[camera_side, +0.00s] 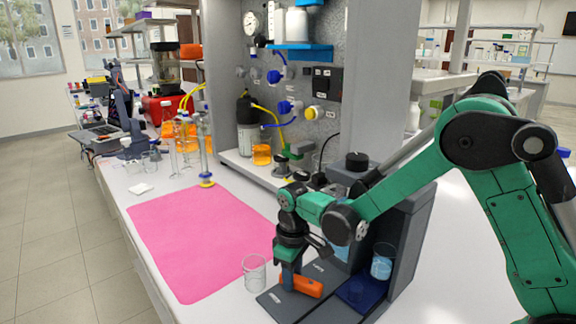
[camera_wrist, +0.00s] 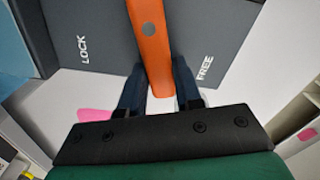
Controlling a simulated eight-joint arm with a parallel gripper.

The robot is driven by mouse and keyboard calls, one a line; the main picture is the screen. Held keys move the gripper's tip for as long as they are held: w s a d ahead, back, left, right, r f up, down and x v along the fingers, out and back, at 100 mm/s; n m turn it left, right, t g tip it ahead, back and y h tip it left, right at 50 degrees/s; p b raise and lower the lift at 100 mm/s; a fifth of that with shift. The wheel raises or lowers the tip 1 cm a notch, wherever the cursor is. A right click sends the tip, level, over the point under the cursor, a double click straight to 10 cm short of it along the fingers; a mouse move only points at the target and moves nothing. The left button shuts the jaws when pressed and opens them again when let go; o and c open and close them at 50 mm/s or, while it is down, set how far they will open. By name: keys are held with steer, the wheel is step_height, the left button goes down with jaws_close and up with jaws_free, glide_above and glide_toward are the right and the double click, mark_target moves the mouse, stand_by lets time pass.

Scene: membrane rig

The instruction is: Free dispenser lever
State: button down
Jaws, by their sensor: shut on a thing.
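The dispenser (camera_side: 404,235) is a dark grey unit at the lower right of the side view, with a flat base plate. Its orange lever (camera_side: 309,286) lies over that plate and also shows in the wrist view (camera_wrist: 150,38). The wrist view shows LOCK printed left of the lever and FREE to its right; the lever's end is nearer FREE. My gripper (camera_side: 289,280) is down at the lever, its dark blue fingers on either side of it in the wrist view (camera_wrist: 160,88), shut on it. The lever's far end is cut off there.
A clear beaker (camera_side: 254,273) stands just left of the base plate. A pink mat (camera_side: 200,235) covers open bench to the left. A rig panel with valves stands behind.

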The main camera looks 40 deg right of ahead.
steer(key=shift+s+a+n, duration=0.15)
steer(key=shift+a+n, duration=0.15)
steer(key=shift+n, duration=0.6)
steer(key=c, duration=0.6)
jaws_free()
steer(key=shift+r, duration=2.85)
